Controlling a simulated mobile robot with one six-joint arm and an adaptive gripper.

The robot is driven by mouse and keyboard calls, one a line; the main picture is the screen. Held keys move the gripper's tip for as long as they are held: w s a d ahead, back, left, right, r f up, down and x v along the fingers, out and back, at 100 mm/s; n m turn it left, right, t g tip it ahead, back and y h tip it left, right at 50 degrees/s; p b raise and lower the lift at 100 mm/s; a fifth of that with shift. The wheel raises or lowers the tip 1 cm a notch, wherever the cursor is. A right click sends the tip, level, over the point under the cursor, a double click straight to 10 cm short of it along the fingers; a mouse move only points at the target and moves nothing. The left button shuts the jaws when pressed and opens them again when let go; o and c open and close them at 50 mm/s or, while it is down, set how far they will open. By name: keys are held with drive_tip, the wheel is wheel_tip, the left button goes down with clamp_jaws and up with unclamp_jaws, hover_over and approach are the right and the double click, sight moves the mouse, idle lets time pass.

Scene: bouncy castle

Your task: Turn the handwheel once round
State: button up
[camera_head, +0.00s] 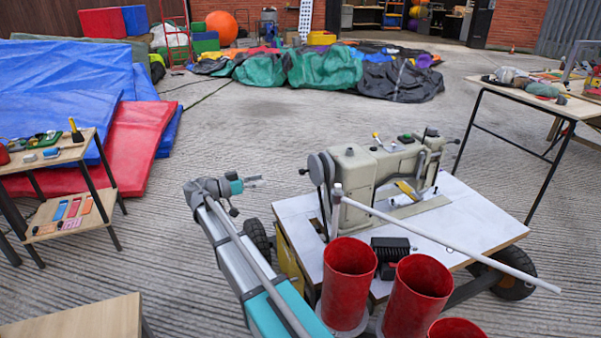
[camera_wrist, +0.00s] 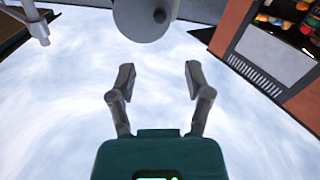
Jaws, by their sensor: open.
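The beige sewing machine (camera_head: 365,168) stands on a white-topped wheeled table. Its dark grey handwheel (camera_head: 316,168) is at the machine's left end, seen nearly edge-on, with a small knob sticking out to the left. My gripper (camera_head: 258,181) is left of the handwheel, pointing at it, apart from it by a short gap. In the wrist view the two grey fingers (camera_wrist: 159,72) are spread with nothing between them. A rounded grey shape with a dark hub, which appears to be the handwheel (camera_wrist: 133,22), is beyond the fingertips at the top, cut off by the frame.
Red cylinders (camera_head: 347,284) stand at the table's front, beside a black finned block (camera_head: 390,251). A white rod (camera_head: 440,240) slants across the table (camera_head: 478,218). A small shelf table (camera_head: 62,157) is left, another table (camera_head: 530,98) right.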

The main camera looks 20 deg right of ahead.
sight(300, 172)
drive_tip(key=shift+d, duration=0.1)
drive_tip(key=shift+d, duration=6.8)
drive_tip(key=shift+c, duration=0.2)
clamp_jaws()
